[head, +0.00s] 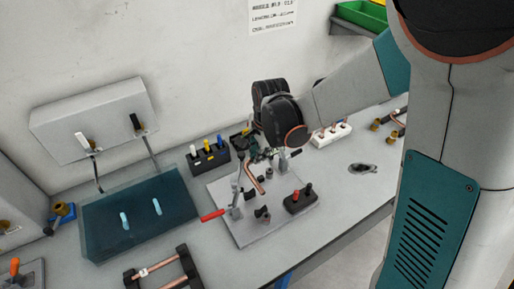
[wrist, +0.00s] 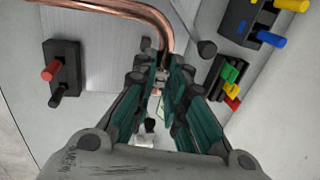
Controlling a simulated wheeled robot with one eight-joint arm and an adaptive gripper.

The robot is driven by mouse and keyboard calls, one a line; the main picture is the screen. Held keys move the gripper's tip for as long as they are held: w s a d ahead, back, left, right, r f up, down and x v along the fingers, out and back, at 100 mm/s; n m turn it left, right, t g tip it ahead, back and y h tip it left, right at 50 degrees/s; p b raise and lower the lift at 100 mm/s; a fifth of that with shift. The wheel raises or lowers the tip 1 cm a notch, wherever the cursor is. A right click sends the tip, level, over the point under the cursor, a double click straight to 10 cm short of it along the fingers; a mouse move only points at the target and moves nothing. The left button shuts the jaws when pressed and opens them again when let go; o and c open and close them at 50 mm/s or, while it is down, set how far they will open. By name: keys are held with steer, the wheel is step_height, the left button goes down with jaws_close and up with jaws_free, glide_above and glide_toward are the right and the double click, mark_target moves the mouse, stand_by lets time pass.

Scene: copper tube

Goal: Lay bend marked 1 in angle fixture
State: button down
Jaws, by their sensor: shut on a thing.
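A bent copper tube (head: 254,180) shows in the head view under my gripper (head: 266,154), above or on a grey plate (head: 222,192) with a red-handled clamp (head: 213,215) and small black posts. In the wrist view the copper bend (wrist: 130,8) comes in from the top left, curves down and ends between the teal fingers of my gripper (wrist: 161,82). The gripper is shut on this leg of the bend. I cannot read a number on the bend. Whether it touches the fixture's posts is hard to tell.
A black block with red and black knobs (head: 301,200) sits on the plate's right. A black holder with coloured pegs (head: 208,159) stands behind left. A white block (head: 330,135) with copper pieces is behind right.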

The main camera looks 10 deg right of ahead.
mark_target(258, 178)
steer(key=shift+a, duration=0.1)
step_height(258, 178, down, 10)
steer(key=b, duration=0.8)
steer(key=shift+r, duration=0.25)
steer(key=shift+f+b, duration=0.25)
steer(key=shift+b, duration=0.2)
stand_by(0.4)
steer(key=c, duration=1.5)
jaws_free()
steer(key=shift+c, duration=0.2)
steer(key=shift+r, duration=0.1)
step_height(258, 178, up, 12)
steer(key=s, duration=0.2)
steer(key=shift+d, duration=0.45)
steer(key=shift+s, duration=0.1)
